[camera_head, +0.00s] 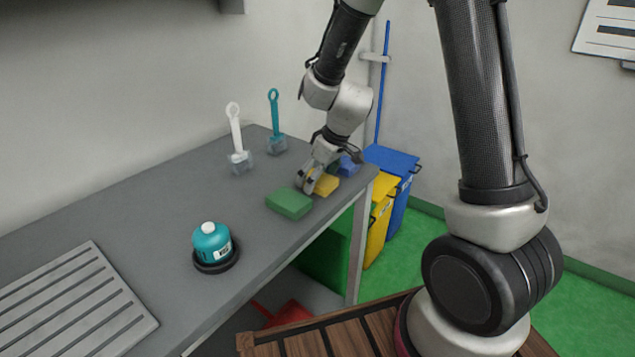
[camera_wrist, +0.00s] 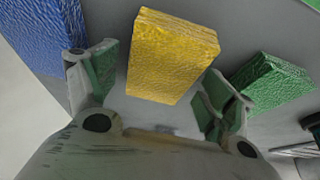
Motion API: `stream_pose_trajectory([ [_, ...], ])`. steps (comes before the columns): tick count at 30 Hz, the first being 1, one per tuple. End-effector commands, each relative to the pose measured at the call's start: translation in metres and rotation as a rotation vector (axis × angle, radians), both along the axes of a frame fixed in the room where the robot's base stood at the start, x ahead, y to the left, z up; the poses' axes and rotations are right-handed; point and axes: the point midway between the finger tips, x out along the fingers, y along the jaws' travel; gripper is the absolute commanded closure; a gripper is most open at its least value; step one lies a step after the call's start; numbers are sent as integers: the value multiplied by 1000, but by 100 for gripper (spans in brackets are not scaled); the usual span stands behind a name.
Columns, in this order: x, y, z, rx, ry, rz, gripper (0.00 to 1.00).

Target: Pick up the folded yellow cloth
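The folded yellow cloth (camera_wrist: 172,58) lies on the grey table, its near end close to the gap between my fingers in the wrist view. In the head view the yellow cloth (camera_head: 326,185) is partly hidden by my gripper (camera_head: 308,182). In the wrist view my gripper (camera_wrist: 158,100) is open, with one finger on each side of the cloth's near end. Grey table shows between the cloth and each finger, and I see no contact.
A folded green cloth (camera_head: 289,202) lies left of the yellow one, and a blue cloth (camera_head: 348,166) lies behind it, near the table's (camera_head: 150,200) right end. A teal bottle (camera_head: 211,243) and two upright handled tools, white (camera_head: 234,130) and teal (camera_head: 274,115), stand further left.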

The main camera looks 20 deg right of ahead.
Motion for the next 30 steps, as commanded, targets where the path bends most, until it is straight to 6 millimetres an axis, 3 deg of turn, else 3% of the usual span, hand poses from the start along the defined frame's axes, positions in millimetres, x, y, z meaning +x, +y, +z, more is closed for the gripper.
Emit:
stream_pose_trajectory([
  [1, 0, 0, 0, 0, 0, 0, 32],
  [6, 0, 0, 0, 0, 0, 0, 60],
  [17, 0, 0, 7, 1, -1, 0, 60],
  [30, 1, 0, 92, 1, -3, 0, 60],
])
